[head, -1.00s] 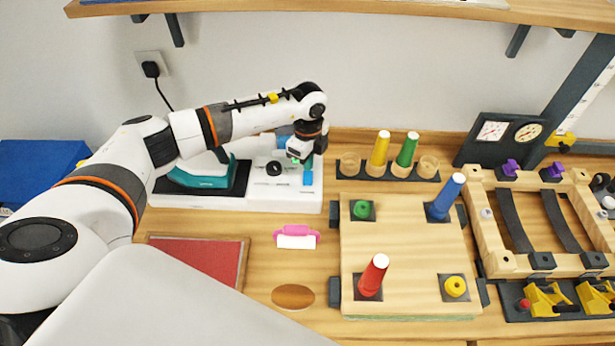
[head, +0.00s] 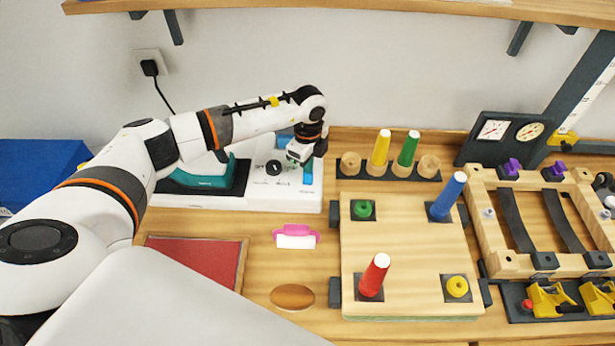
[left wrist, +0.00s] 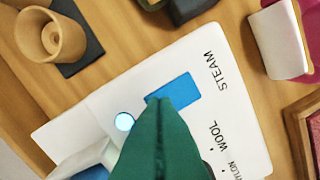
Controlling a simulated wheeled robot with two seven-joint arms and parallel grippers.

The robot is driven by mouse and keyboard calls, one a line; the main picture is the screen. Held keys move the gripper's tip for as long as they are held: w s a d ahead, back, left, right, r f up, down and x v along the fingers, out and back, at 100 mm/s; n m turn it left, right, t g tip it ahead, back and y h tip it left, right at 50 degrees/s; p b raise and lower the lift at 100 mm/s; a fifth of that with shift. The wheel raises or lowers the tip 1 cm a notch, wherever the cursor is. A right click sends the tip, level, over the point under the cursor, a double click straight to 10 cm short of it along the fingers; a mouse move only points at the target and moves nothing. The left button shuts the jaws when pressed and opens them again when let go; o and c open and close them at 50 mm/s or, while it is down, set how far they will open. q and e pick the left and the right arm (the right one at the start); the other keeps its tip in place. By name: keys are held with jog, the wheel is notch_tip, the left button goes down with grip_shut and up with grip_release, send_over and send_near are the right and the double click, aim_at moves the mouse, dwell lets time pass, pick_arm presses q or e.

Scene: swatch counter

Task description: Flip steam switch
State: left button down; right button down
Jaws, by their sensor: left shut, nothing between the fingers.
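The white ironing station (head: 215,202) stands at the back left of the counter, with a teal iron (head: 200,177) on its dark pad. The blue steam switch (head: 309,172) is at its right end; it also shows in the left wrist view (left wrist: 181,90), beside the printed word STEAM. A round pale light (left wrist: 124,121) glows near it. My left gripper (head: 299,158) is over the station's right end. In the left wrist view its teal fingers (left wrist: 160,104) are shut and empty, tips at the switch's near edge. I cannot tell whether they touch. My right gripper is out of view.
A black dial (head: 274,168) is left of the switch. A rack with wooden cups (head: 350,163) and coloured cones stands to the right. A pegboard (head: 405,250) lies front right. A pink-handled item (head: 296,237) lies in front. A shelf (head: 330,8) hangs above.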

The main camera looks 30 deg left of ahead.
pick_arm(q)
jog(key=shift+f, duration=0.25)
jog(key=shift+r, duration=0.1)
jog(key=shift+r+p, duration=2.55)
jog(key=shift+r, duration=0.9)
